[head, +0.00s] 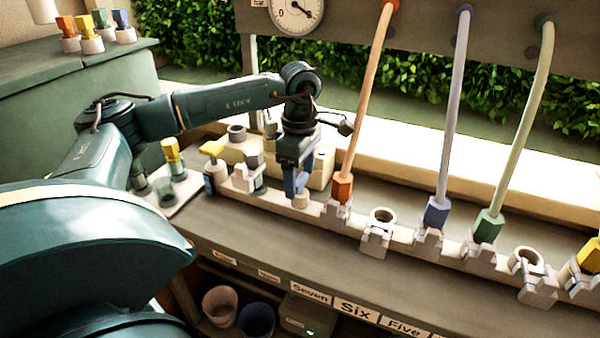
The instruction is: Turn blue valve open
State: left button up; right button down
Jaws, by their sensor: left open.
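A blue valve handle (301,183) on a pale round base (301,201) stands on the rail at the left of the orange hose. My left gripper (296,188) points down over this blue valve. Its fingers are at the handle and partly hide it. The gripper is open; I cannot tell whether a finger touches the valve. Another blue-topped valve (121,18) stands on the green cabinet at the top left. My right gripper is not in view.
Orange (343,187), blue (437,212) and green (488,225) hose ends sit in the pale rail. An empty holder (380,232) is right of the orange one. Yellow (212,149) and grey (253,158) valves stand left of my gripper. A gauge (295,12) hangs above.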

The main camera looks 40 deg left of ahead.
pick_arm(q)
jog(key=shift+c, duration=0.5)
jog(key=c, duration=0.9)
